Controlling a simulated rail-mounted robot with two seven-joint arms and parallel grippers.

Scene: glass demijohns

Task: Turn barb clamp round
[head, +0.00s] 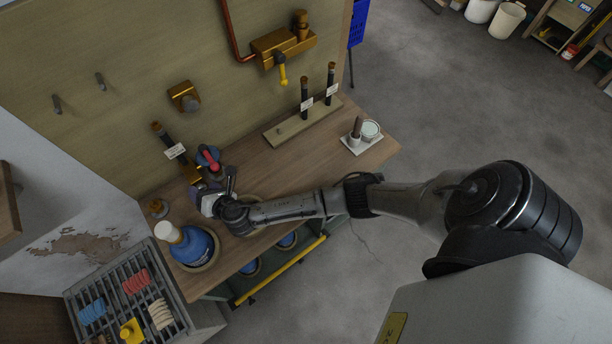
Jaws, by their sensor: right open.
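My right gripper (213,184) is at the left part of the workbench, low over its top, and is open. A small red-handled piece (210,160) with a dark blue round part stands just beyond its fingers. I cannot tell whether the fingers touch it, nor whether it is the barb clamp. A dark barb fitting with a brass end and a white label (175,151) slants out near the wall board, left of the red piece. My wrist hides part of the bench here. My left gripper is not in view.
A blue demijohn with a pale cap (194,246) stands close to the left of my wrist. A rack with colored coils (134,282) is at lower left. Labeled dark fittings stand on a wooden strip (285,131). A white tray (362,145) holds a cup. The bench middle (262,168) is free.

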